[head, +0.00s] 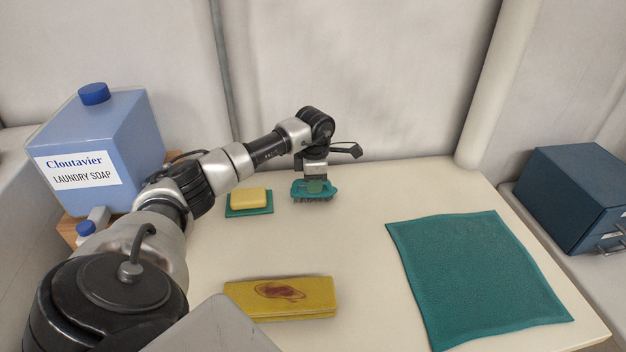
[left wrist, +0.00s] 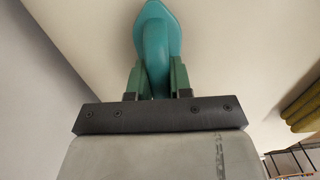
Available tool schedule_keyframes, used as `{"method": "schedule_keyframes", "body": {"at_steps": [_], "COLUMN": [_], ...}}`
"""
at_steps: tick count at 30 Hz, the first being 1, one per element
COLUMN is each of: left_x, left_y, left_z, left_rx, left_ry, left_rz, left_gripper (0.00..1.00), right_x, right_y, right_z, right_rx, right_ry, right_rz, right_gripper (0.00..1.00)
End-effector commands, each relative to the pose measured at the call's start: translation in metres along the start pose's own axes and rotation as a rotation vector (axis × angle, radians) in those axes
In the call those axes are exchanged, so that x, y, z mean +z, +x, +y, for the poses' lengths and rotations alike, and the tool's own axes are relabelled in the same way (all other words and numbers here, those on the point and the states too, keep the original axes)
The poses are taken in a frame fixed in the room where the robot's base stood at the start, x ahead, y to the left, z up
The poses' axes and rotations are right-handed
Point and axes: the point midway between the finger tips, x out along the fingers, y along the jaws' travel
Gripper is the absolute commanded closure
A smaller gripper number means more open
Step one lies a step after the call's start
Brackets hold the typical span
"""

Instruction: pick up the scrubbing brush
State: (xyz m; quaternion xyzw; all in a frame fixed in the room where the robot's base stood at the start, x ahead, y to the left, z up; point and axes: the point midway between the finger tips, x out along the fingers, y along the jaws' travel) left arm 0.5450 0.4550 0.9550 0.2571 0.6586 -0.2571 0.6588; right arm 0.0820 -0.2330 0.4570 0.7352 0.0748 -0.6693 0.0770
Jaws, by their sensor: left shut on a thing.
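The scrubbing brush (head: 314,190) is teal with dark bristles below. It is at the back middle of the cream table, to the right of the soap. My left gripper (head: 315,181) points down at it from above and is shut on its handle. In the left wrist view the teal brush (left wrist: 157,45) sits between the two green fingers of my left gripper (left wrist: 157,80). I cannot tell whether the bristles touch the table. My right gripper is in neither view.
A yellow soap bar (head: 249,199) on a teal dish lies just left of the brush. A yellow case (head: 281,298) is at the front. A teal cloth (head: 478,277) covers the right. A blue laundry soap container (head: 128,135) stands back left, and a dark blue box (head: 572,195) is right of the table.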

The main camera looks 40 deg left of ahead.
Motion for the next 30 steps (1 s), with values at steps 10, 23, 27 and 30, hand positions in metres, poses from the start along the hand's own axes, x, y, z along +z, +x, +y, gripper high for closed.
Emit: {"method": "schedule_keyframes", "body": {"at_steps": [10, 23, 27, 30], "left_x": [0.0, 0.021, 0.044, 0.057], "left_y": [-0.003, -0.056, -0.076, -0.088], "left_z": [0.001, -0.021, -0.044, -0.059], "left_rx": [0.001, 0.003, 0.003, 0.002], "left_ry": [0.0, 0.008, 0.007, 0.006], "left_rz": [-0.001, -0.004, -0.005, -0.003], "left_gripper": [1.0, 1.0, 1.0, 1.0], "right_x": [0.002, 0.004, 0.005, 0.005], "right_y": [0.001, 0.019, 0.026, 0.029], "right_z": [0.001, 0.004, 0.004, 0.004], "right_rx": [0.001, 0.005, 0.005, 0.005], "right_ry": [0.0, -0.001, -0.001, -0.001], "right_rz": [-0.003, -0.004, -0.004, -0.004], "right_gripper": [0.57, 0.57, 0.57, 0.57]}}
